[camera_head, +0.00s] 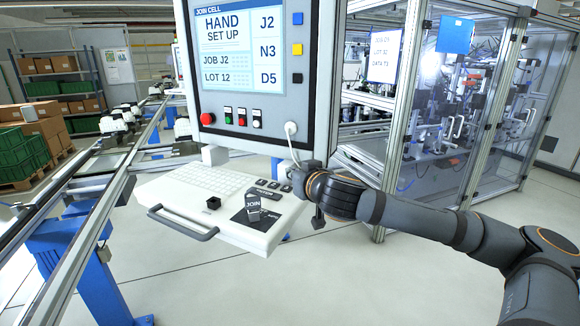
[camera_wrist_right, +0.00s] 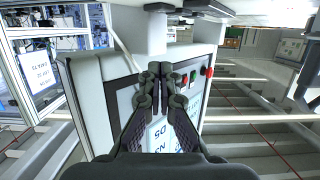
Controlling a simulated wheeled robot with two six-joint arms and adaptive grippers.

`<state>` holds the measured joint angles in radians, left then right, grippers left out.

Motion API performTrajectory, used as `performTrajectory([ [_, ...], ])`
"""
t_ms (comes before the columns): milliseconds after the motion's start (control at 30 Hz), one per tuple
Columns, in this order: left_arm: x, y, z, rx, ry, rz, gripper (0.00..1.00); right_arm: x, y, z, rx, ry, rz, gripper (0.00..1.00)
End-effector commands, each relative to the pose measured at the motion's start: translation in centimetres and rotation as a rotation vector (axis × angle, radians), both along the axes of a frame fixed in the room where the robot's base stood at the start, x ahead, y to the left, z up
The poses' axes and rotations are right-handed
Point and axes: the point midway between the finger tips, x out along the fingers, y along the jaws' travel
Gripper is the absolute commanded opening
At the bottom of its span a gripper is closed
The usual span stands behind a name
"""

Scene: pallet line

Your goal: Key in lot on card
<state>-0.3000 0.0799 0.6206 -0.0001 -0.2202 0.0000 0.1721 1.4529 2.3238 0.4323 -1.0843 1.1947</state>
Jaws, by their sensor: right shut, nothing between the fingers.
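The control panel screen (camera_head: 238,50) reads HAND SET UP, JOB J2, LOT 12, with J2, N3 and D5 at its right. A white card (camera_head: 385,56) hangs on the cell's glass to the right; its small print seems to read LOT 32. It also shows in the right wrist view (camera_wrist_right: 38,70). A pale keyboard (camera_head: 210,180) lies on the tray below the screen. My right gripper (camera_head: 300,174) is shut and empty at the tray's right end, below the panel; its fingers (camera_wrist_right: 155,76) show against the panel in the wrist view. My left gripper is out of view.
A red button (camera_head: 207,119) sits on the panel. Rails run along the left. A glazed cell (camera_head: 470,110) stands right.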

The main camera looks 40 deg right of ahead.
Motion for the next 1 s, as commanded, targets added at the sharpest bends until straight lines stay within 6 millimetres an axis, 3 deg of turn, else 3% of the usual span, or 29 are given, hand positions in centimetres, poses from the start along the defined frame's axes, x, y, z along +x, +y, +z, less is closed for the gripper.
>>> performTrajectory([
  [33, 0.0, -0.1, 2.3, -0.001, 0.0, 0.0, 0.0, 0.2, 0.0, 0.8, 0.005, 0.006, -0.001, 0.0],
  [133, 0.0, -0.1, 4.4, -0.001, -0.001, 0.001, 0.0, 0.4, -0.2, 0.5, 0.003, 0.008, -0.007, 0.0],
  [200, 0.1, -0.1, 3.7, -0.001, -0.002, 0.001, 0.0, 0.9, -0.6, -0.2, 0.01, -0.003, -0.01, 0.0],
  [533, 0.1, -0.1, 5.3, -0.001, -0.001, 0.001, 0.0, 2.9, -0.7, -1.0, 0.007, 0.003, -0.006, 0.0],
  [700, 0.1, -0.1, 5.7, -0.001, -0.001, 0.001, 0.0, 2.8, -0.8, -3.9, 0.0, 0.006, -0.007, 0.0],
  [1000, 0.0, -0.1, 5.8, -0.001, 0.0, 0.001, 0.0, 2.8, -0.8, -5.0, -0.003, 0.003, -0.006, 0.0],
])
